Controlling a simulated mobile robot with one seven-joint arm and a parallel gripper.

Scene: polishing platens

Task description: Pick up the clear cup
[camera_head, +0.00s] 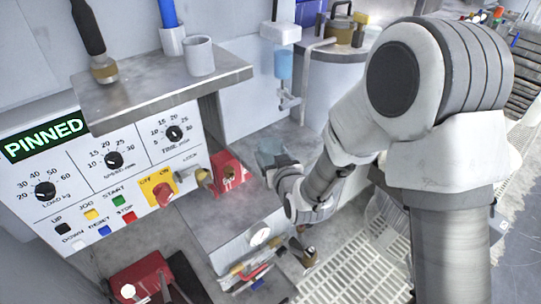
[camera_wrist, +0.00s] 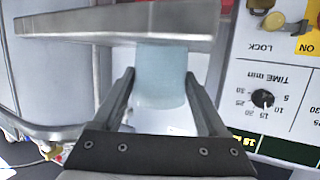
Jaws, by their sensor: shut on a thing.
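The clear cup, pale blue and see-through, shows in the wrist view (camera_wrist: 161,75) between the two fingers of my gripper (camera_wrist: 160,88). The fingers are shut on it, one on each side. The wrist picture is upside down, and the cup's base meets the grey metal ledge (camera_wrist: 60,24); I cannot tell whether it rests on the ledge or is just clear of it. In the head view the cup (camera_head: 271,148) is small, at the end of my arm over the metal worktop (camera_head: 215,215), and my wrist partly hides the grip.
A control panel (camera_head: 90,180) with dials and buttons is at left. Above it, a metal shelf (camera_head: 150,92) holds a grey-white cup (camera_head: 199,56) and a white holder (camera_head: 172,40). A red block (camera_head: 229,172) stands near the clear cup. A blue-filled vessel (camera_head: 283,64) hangs behind.

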